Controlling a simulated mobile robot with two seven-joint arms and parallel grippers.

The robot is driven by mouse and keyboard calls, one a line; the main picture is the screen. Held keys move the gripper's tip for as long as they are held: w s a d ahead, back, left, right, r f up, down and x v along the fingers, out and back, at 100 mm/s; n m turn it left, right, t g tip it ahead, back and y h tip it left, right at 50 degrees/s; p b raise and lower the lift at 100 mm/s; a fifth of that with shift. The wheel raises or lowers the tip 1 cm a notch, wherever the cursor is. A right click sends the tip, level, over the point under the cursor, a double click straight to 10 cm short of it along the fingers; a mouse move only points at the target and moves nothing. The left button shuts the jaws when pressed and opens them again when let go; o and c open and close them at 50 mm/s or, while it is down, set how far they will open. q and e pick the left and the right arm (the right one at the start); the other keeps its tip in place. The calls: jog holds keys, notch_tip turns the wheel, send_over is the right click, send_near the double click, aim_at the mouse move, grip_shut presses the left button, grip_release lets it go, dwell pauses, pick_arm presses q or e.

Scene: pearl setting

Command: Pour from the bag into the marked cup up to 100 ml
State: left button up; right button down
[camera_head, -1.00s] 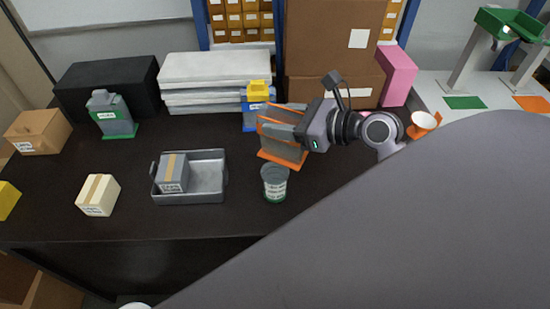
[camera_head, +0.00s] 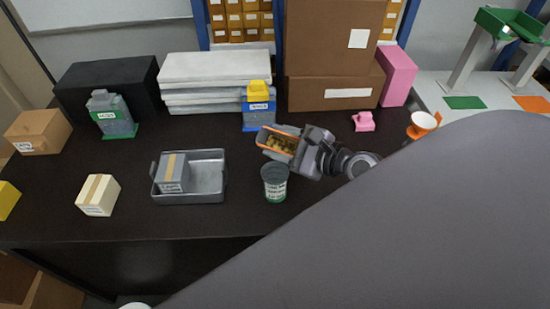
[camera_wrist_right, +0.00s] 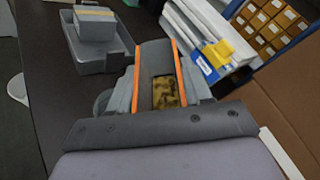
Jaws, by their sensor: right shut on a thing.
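My right gripper (camera_head: 306,152) is shut on a grey bag (camera_head: 266,137) with orange edges. The bag is tilted over to the left, and yellow-brown contents show in its open mouth. In the right wrist view, the bag (camera_wrist_right: 190,78) extends ahead of the gripper (camera_wrist_right: 158,112), with the contents between its orange edges. The marked cup (camera_head: 275,184), dark grey-green with a white and green label, stands upright on the table just below the bag in the head view. I see no stream falling, and the cup's fill level is unclear. My left gripper is out of view.
A grey tray (camera_head: 214,196) holding a grey box (camera_head: 172,178) stands left of the cup. A blue container with a yellow top (camera_head: 257,108) stands behind the bag. A pink item (camera_head: 364,121) and an orange-and-white cup (camera_head: 423,124) are to the right.

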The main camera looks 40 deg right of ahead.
jog(key=shift+f, duration=0.35)
jog(key=shift+f+n+t+h, duration=0.3)
jog(key=shift+n+h, duration=0.1)
jog(key=shift+n, duration=0.6)
jog(key=shift+n+t, duration=0.3)
jog(key=shift+n, duration=0.3)
jog(key=shift+s+a+r+n+t+h, duration=0.15)
jog(key=shift+n+t, duration=0.1)
jog(key=shift+n, duration=0.5)
jog(key=shift+w+a+r+n+t+h, duration=0.1)
jog(key=shift+r+n+t, duration=0.1)
jog(key=shift+n, duration=0.5)
jog(key=shift+s+a+r+n+t+h, duration=0.15)
jog(key=shift+n+t, duration=0.1)
jog(key=shift+n, duration=0.5)
dwell(3.8)
